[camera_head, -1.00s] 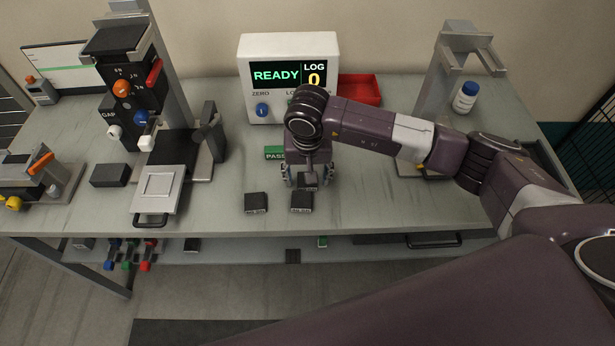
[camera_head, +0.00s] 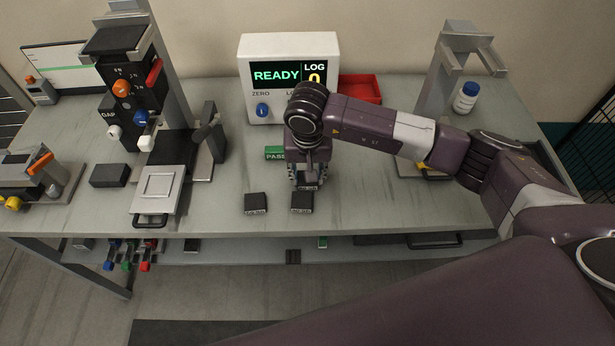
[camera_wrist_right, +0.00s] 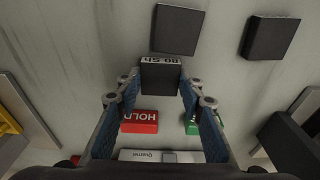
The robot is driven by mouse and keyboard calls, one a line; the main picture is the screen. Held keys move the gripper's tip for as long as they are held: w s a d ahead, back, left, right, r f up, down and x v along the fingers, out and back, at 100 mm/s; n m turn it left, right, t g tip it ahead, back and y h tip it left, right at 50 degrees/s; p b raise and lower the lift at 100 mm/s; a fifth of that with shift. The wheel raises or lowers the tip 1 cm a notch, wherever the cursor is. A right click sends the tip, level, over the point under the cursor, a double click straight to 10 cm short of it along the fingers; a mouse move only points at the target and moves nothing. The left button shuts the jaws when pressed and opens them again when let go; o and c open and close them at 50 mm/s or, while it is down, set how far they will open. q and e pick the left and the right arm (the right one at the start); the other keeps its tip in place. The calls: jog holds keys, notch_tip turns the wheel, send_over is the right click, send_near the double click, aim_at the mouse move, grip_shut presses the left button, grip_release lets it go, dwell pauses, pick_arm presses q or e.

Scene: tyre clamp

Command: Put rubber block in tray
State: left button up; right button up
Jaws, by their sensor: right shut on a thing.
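My right gripper (camera_head: 308,183) points down over the middle of the bench. It is shut on a black rubber block (camera_wrist_right: 160,77) with a pale label on its edge; in the right wrist view the block sits between the fingertips. I cannot tell whether the block still touches the bench. Two similar black blocks lie in front of it, one close by (camera_head: 301,203) and one to the left (camera_head: 255,203). A red open tray (camera_head: 360,88) stands at the back, right of the display box. My left gripper is not in view.
A white display box (camera_head: 289,75) reads READY and LOG 0. A green PASS marker (camera_head: 275,153) lies behind the blocks; a red HOLD marker (camera_wrist_right: 139,121) shows in the right wrist view. A testing stand (camera_head: 150,110) is left, a grey frame (camera_head: 440,80) and white bottle (camera_head: 466,97) right.

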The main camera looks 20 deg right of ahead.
notch_tip(320, 180, up, 19)
jog(key=b, duration=0.5)
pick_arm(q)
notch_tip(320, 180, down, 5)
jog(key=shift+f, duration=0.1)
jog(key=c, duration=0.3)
pick_arm(e)
jog(key=s+d+f+n, duration=0.3)
jog(key=s, duration=0.7)
jog(key=shift+d, duration=0.4)
